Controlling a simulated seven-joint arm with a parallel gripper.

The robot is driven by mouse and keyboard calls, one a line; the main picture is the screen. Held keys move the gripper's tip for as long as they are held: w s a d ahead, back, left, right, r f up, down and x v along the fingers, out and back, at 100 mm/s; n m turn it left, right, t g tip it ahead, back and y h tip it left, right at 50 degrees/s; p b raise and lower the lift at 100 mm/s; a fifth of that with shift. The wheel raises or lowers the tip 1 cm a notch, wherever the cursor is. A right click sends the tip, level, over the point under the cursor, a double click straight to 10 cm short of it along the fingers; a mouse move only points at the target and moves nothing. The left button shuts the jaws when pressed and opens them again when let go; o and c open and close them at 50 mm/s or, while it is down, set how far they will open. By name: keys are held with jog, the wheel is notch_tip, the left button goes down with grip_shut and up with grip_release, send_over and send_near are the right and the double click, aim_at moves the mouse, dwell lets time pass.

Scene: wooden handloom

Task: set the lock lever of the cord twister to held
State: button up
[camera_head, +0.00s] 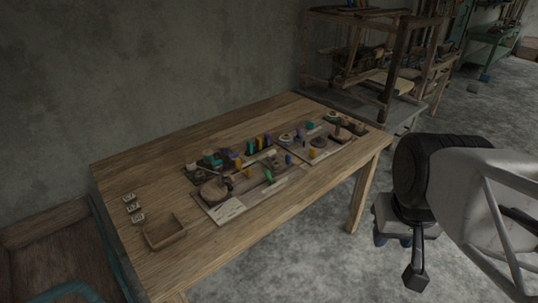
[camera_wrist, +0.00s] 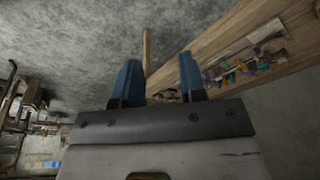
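Two low boards with small fittings lie on the wooden table in the head view: a near-left board (camera_head: 272,190) with a round wooden disc (camera_head: 213,190), and a far-right board (camera_head: 323,152) with small upright parts. The cord twister and its lock lever are too small to single out, so I cannot tell how the lever is set. My gripper (camera_head: 393,239) hangs right of the table, apart from it. In the wrist view its two blue fingers (camera_wrist: 160,78) are spread with nothing between them.
The wooden table (camera_head: 140,180) has free room on its left and front. An open tray (camera_head: 165,232) and several small labelled blocks (camera_head: 133,208) lie at its left end. Colored pieces (camera_head: 250,146) stand along the boards. A wooden loom frame (camera_head: 385,70) stands behind.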

jog(key=shift+w, duration=0.2)
grip_shut()
jog(key=w+a+f+n+h, duration=0.3)
jog(key=w+a+n, duration=0.15)
jog(key=w, duration=0.35)
jog(key=w+a+f+n+h, duration=0.25)
jog(key=w+n, duration=0.25)
jog(key=w, duration=0.4)
jog(key=w+a+f+n+h, duration=0.2)
jog(key=w+a+n, duration=0.25)
jog(key=w, duration=0.35)
jog(key=w+a+f+n+t, duration=0.2)
jog(key=w+a+f+n, duration=0.2)
jog(key=a, duration=0.5)
jog(key=w+a+f+n+t+h, duration=0.1)
jog(key=w+a+f+n, duration=0.3)
jog(key=a+f, duration=0.4)
jog(key=w+a+f+n+t+h, duration=0.1)
jog(key=w+a+f+n+t, duration=0.3)
jog(key=a, duration=0.6)
jog(key=shift+w+f+n, duration=0.15)
jog(key=shift+f+n, duration=0.15)
jog(key=shift+f, duration=0.25)
jog(key=shift+w+f+n, duration=0.15)
jog(key=shift+f+n, duration=0.15)
jog(key=shift+f, duration=0.2)
